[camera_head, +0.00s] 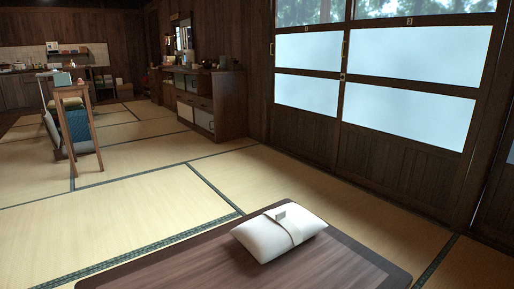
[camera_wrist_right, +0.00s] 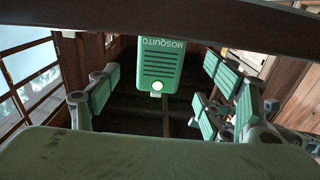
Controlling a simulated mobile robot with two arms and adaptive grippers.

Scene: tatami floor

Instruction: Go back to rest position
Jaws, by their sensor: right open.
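My right gripper (camera_wrist_right: 163,80) shows in the right wrist view. Its two padded fingers stand wide apart at left and right, open. A green device marked "MOSQUITO" (camera_wrist_right: 160,58), with slots and a round glowing light, shows upside down between and beyond the fingers. There is dark space around it, and I see no finger touching it. Neither gripper shows in the head view, and my left gripper is not in view at all.
In the head view a low dark table (camera_head: 170,271) with a white cushion-like packet (camera_head: 279,232) is close in front. Open tatami (camera_head: 110,225) lies beyond. A tall wooden stand (camera_head: 72,92) is at left, a dark cabinet (camera_head: 213,103) at back centre, sliding doors (camera_head: 385,150) at right.

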